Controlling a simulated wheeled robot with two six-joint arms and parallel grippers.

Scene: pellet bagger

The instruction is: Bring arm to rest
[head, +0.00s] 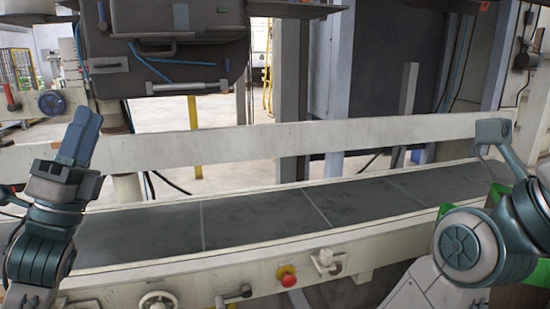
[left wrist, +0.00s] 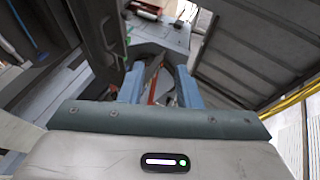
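My left gripper (head: 80,134) is raised at the left of the head view, with its blue-grey fingers pointing up. It is in front of the conveyor's left end and touches nothing that I can see. In the left wrist view, the two blue fingers (left wrist: 160,88) stand apart with an empty gap between them. My right arm shows at the right edge of the head view, in front of the conveyor's right part. Its gripper is out of the picture.
A dark conveyor belt (head: 257,222) runs across the view between pale rails (head: 240,147). A red button (head: 287,276) and a handwheel (head: 157,301) sit on its near side. A dark machine housing (head: 170,50) hangs at the upper left. The belt's visible part is bare.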

